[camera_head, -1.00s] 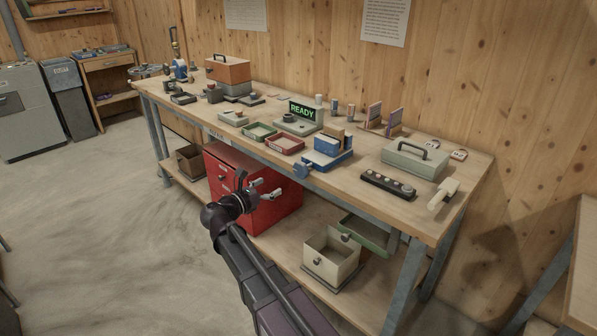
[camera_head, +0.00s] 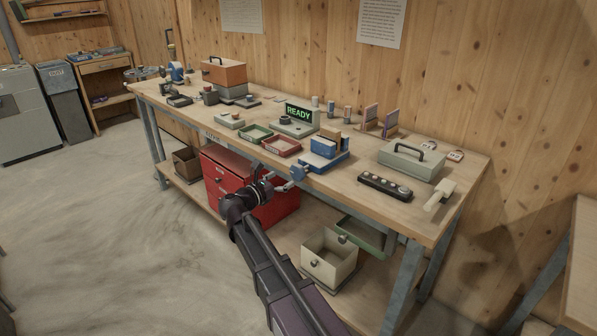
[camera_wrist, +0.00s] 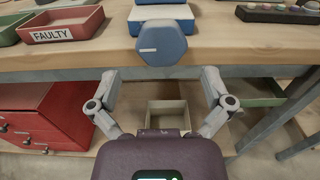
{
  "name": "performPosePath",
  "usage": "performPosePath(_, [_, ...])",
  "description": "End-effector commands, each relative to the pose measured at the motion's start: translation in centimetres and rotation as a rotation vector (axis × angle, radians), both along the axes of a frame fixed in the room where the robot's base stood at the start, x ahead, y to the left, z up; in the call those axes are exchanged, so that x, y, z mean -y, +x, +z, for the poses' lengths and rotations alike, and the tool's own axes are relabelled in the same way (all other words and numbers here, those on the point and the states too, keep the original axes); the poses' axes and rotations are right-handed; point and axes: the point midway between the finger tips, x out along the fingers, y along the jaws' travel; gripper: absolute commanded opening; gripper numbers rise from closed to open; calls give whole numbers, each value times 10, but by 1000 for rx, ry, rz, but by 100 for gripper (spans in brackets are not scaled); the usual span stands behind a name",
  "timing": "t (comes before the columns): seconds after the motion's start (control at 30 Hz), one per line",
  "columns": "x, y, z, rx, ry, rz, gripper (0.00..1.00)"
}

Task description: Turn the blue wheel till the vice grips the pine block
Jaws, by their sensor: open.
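The blue vice (camera_head: 326,160) stands at the front edge of the workbench. Its blue wheel (camera_wrist: 161,42) faces me in the wrist view, beyond the bench edge, with a small pale mark on it. The wheel also shows in the head view (camera_head: 299,172), partly behind my fingers. The pine block (camera_head: 331,132) stands upright in the vice; whether the jaws touch it I cannot tell. My gripper (camera_head: 283,178) is open and empty. In the wrist view its fingers (camera_wrist: 158,82) are spread wide on either side, just short of and below the wheel; I see no contact.
A red tray marked FAULTY (camera_wrist: 62,26) lies left of the vice, with a green tray (camera_head: 256,133) beside it. A button strip (camera_head: 385,186) lies to the right. The red drawer cabinet (camera_wrist: 45,115) and an open cream box (camera_wrist: 168,113) are below the bench top.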

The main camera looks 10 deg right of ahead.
Motion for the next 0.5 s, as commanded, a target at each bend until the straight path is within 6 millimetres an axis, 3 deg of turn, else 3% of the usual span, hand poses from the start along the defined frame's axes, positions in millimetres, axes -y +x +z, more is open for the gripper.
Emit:
performPosePath(0.2, [27,20,0,0,0,-3,100])
performPosePath(0.5, [50,37,0,0,0,0,100])
